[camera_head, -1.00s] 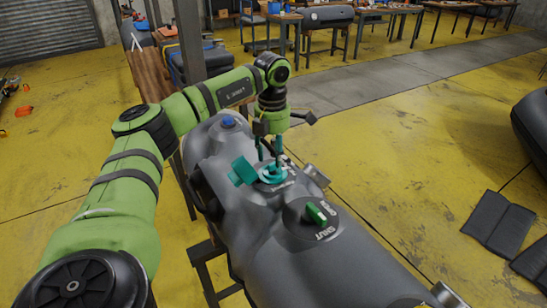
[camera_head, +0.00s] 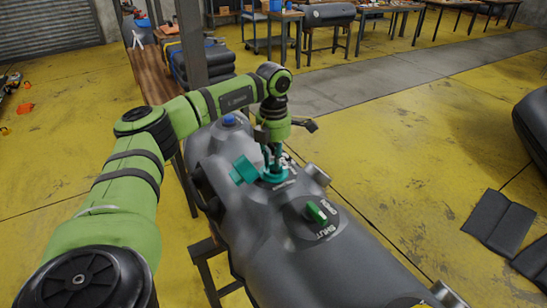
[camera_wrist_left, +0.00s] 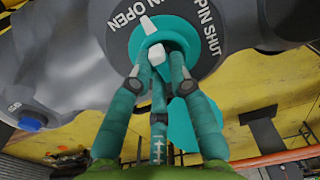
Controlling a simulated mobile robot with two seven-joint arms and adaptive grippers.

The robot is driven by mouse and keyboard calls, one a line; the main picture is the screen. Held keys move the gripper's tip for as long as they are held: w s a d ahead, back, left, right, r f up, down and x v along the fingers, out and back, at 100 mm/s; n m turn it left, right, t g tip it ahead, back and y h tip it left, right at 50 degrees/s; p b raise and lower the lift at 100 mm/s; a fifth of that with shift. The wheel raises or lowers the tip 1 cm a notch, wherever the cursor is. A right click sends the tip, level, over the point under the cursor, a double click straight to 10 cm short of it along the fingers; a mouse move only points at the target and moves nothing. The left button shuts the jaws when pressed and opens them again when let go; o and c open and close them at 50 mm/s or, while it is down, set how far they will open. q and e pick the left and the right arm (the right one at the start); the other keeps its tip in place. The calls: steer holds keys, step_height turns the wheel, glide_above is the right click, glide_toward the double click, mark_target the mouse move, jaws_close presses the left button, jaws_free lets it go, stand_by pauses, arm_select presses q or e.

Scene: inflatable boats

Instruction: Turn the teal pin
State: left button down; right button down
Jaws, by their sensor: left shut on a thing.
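The teal pin (camera_wrist_left: 157,56) sits in the middle of a teal valve ring (camera_head: 272,177), with a pale tip showing in the left wrist view. A dark disc (camera_wrist_left: 207,48) around the valve reads PIN OPEN on the left and PIN SHUT on the right. My left gripper (camera_head: 271,167) reaches down over the valve from above; its teal fingers (camera_wrist_left: 156,82) are closed around the pin. The fingers hide part of the pin, and its exact turn is hard to read. A teal cap (camera_head: 243,169) stands open beside the valve. My right gripper is out of view.
The valve is on a grey inflatable tube (camera_head: 260,245) resting on a stand. A green-handled valve marked SHUT (camera_head: 316,212) is nearer. A blue knob (camera_head: 229,120) is at the far end. Yellow floor on the right is mostly clear, with dark mats (camera_head: 498,222).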

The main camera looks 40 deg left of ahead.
arm_select(q)
steer(key=m+p, duration=0.1)
steer(key=m, duration=0.3)
steer(key=shift+d, duration=0.1)
steer(key=m, duration=0.4)
steer(key=shift+d+m+p, duration=0.1)
steer(key=shift+m+p, duration=0.2)
steer(key=shift+p, duration=0.1)
steer(key=m, duration=0.4)
steer(key=shift+d+m, duration=0.1)
steer(key=shift+m, duration=0.2)
steer(key=shift+d+m, duration=0.1)
steer(key=shift+m, duration=2.2)
steer(key=c, duration=1.1)
jaws_free()
steer(key=shift+c, duration=0.2)
steer(key=shift+r, duration=0.1)
